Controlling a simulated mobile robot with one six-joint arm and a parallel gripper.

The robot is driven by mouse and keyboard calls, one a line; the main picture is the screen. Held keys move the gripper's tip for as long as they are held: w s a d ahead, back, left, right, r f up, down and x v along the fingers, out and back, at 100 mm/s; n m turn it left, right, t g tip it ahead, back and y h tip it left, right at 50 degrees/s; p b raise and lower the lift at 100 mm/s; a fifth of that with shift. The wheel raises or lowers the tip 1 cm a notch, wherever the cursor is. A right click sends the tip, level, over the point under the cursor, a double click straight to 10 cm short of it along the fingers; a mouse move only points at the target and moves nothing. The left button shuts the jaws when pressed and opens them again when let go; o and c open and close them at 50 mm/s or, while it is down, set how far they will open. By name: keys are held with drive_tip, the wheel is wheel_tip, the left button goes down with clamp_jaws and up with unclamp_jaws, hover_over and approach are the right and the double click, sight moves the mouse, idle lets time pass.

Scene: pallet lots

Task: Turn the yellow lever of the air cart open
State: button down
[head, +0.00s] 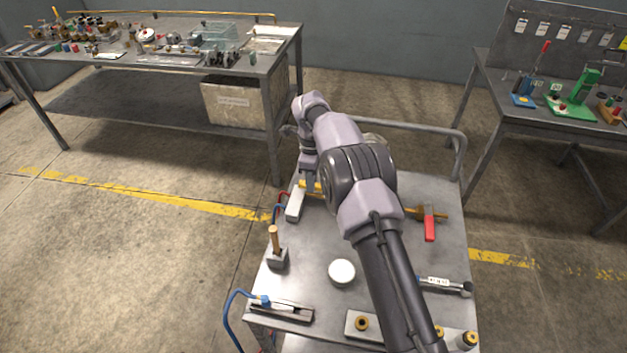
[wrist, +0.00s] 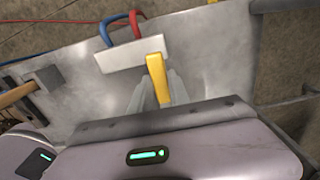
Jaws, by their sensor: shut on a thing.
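The air cart (head: 385,265) is a grey metal-topped trolley below my arm.
Cluttered benches stand far left (head: 150,62) and right (head: 550,95).

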drive_tip(key=c, duration=1.2)
unclamp_jaws()
drive_tip(key=shift+w, duration=0.1)
drive_tip(key=shift+c, duration=0.2)
wheel_tip(320, 180, up, 17)
drive_tip(key=p, duration=0.6)
drive_tip(key=shift+r, duration=0.2)
